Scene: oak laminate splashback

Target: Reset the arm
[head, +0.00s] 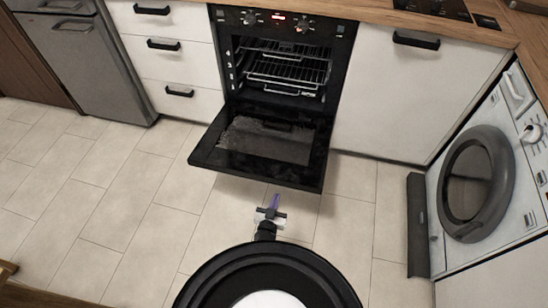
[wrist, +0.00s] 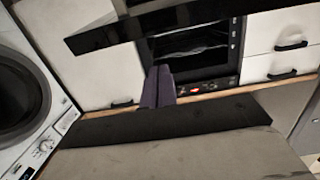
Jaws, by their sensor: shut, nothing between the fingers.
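My gripper (head: 273,203) is low in front of the oven (head: 280,75), just short of the open oven door (head: 262,145) in the head view. It is shut and empty. In the wrist view its purple fingers (wrist: 158,85) lie side by side, pointing towards the oven front (wrist: 195,65). That view is upside down, with the oven's red display below the oven opening. The oven door is folded down, and wire racks show inside the oven. I cannot tell the exact gap between my gripper and the door.
White drawers (head: 168,50) stand left of the oven, and a white cabinet (head: 385,95) stands right of it. A washing machine (head: 490,180) with a shut round door is at the right. The tiled floor (head: 120,200) is clear at the left.

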